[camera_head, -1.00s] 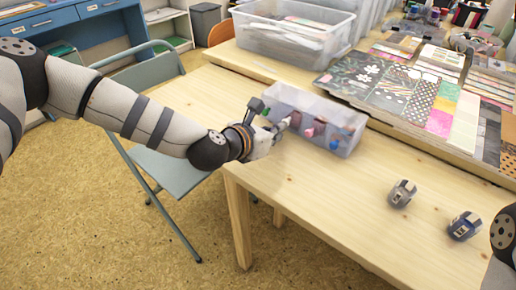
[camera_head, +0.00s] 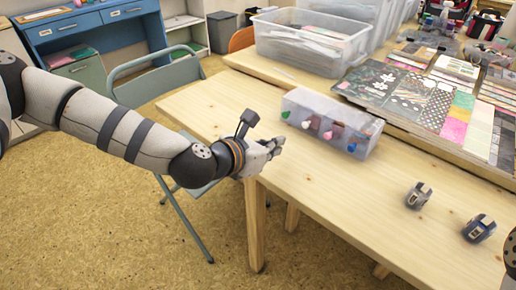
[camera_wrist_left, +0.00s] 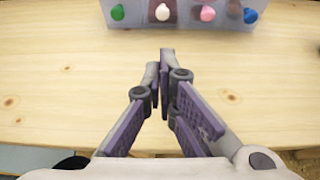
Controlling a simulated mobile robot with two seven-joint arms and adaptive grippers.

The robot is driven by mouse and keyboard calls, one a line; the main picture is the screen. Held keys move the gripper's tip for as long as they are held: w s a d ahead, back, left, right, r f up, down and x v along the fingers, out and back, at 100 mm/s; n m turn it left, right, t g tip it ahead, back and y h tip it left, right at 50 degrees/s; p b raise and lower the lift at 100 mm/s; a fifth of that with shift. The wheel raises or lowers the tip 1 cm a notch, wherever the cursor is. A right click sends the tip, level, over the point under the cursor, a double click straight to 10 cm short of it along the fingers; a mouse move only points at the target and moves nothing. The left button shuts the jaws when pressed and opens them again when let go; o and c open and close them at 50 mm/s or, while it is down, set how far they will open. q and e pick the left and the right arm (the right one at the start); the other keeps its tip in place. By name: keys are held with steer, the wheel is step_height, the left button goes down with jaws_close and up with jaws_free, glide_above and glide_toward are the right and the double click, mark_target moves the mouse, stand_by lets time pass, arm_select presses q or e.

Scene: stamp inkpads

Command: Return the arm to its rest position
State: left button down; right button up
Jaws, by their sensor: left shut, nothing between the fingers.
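My left gripper (camera_head: 279,146) is at the front edge of the wooden table, a little short of the clear plastic box. In the left wrist view its fingers (camera_wrist_left: 166,62) are together with nothing between them, over bare table. The left arm reaches in from the left of the head view. My right gripper is out of view; only part of the right arm shows at the right edge.
The clear box (camera_head: 340,108) holds several coloured knobbed items. A grey folding chair (camera_head: 170,85) stands beneath the left arm. Bins and patterned sheets (camera_head: 400,90) lie behind.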

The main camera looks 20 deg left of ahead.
arm_select(q)
steer(key=v, duration=0.4)
steer(key=shift+s+r, duration=0.1)
steer(key=shift+s, duration=0.1)
steer(key=s+d+f+m+g+p, duration=0.1)
steer(key=s+d+f+m+g, duration=0.25)
steer(key=s+f+m, duration=0.5)
steer(key=s+d+f+m+g+p, duration=0.15)
steer(key=s+f+m+g, duration=0.3)
steer(key=s, duration=0.65)
steer(key=s+a+f+m+g+y, duration=0.1)
steer(key=s+a+m+g, duration=0.1)
steer(key=s+a+m, duration=0.2)
steer(key=s+a+f+m+g+y+p, duration=0.1)
steer(key=s+a+m, duration=0.3)
steer(key=s+m, duration=0.4)
steer(key=s+a+f+m+g+y+p, duration=0.1)
steer(key=s+a+f+m+g+y, duration=0.1)
steer(key=s+m, duration=0.4)
steer(key=s+a+f+g, duration=0.1)
steer(key=s+a, duration=0.1)
steer(key=s, duration=0.2)
steer(key=shift+s+m, duration=0.3)
steer(key=shift+s, duration=0.05)
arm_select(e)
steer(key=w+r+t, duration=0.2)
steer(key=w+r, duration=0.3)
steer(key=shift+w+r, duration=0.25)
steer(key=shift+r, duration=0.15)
